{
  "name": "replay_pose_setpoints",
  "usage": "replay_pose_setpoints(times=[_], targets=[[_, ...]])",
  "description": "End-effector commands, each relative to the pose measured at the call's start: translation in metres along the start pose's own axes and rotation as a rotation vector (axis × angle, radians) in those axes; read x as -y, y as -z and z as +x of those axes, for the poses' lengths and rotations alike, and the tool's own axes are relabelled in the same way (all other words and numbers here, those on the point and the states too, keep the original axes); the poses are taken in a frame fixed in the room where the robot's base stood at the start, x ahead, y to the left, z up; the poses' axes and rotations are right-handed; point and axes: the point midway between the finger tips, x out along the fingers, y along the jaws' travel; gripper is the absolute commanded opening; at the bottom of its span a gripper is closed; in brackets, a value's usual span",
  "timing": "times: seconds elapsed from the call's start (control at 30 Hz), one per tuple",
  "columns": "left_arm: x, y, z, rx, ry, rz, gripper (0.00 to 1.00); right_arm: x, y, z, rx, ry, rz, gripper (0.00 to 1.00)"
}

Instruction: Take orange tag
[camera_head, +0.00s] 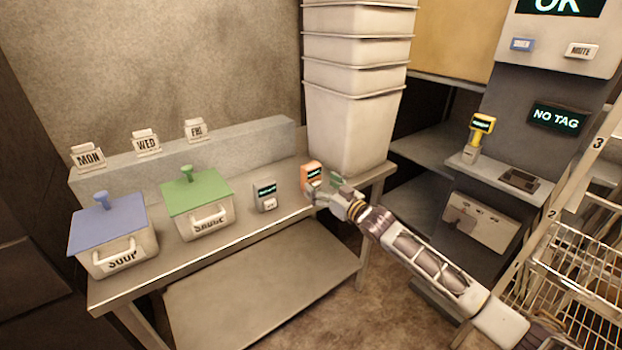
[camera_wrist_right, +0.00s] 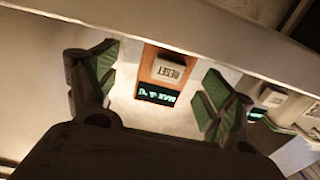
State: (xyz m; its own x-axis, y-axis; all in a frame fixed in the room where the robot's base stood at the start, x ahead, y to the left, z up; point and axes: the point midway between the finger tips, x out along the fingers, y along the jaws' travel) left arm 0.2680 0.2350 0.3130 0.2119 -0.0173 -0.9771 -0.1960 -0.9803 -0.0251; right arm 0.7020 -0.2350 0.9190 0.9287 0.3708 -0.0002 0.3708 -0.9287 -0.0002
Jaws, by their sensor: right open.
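The orange tag (camera_head: 311,171) stands on the metal table near its right end, beside the stacked white bins. It has a small dark screen with green text and a pale RESET button, both readable in the right wrist view (camera_wrist_right: 149,79). My right gripper (camera_head: 326,187) is at the tag, its arm reaching in from the lower right. In the wrist view my right gripper (camera_wrist_right: 153,88) is open, its green-padded fingers on either side of the tag with gaps between. The fingers hide part of the tag in the head view. My left gripper is not in view.
A grey tag (camera_head: 264,196) stands left of the orange one. A green-lidded SAUCE box (camera_head: 219,213) and blue-lidded SOUP box (camera_head: 136,251) stand farther left. Stacked white bins (camera_head: 352,120) rise close behind my right gripper. A yellow handheld device (camera_head: 480,126) stands on the right shelf.

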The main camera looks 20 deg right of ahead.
Motion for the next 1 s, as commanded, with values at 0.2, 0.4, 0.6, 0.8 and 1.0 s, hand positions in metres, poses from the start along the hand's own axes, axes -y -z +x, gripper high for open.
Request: replay_pose_setpoints(times=[0.2,0.4,0.6,0.8,1.0], targets=[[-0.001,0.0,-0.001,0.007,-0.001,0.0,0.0,0.003,0.003,0.012,-0.002,0.001,0.0,0.82],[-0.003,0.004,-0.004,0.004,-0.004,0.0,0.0,0.006,0.005,0.026,-0.002,0.0,0.0,0.82],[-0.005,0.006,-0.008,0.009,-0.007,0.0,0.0,0.007,0.004,0.04,-0.002,0.0,0.001,0.82],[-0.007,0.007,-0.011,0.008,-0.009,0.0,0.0,0.007,0.004,0.048,0.0,0.001,0.0,0.82],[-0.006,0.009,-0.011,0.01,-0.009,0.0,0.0,0.007,0.004,0.049,0.0,0.0,0.0,0.82]])
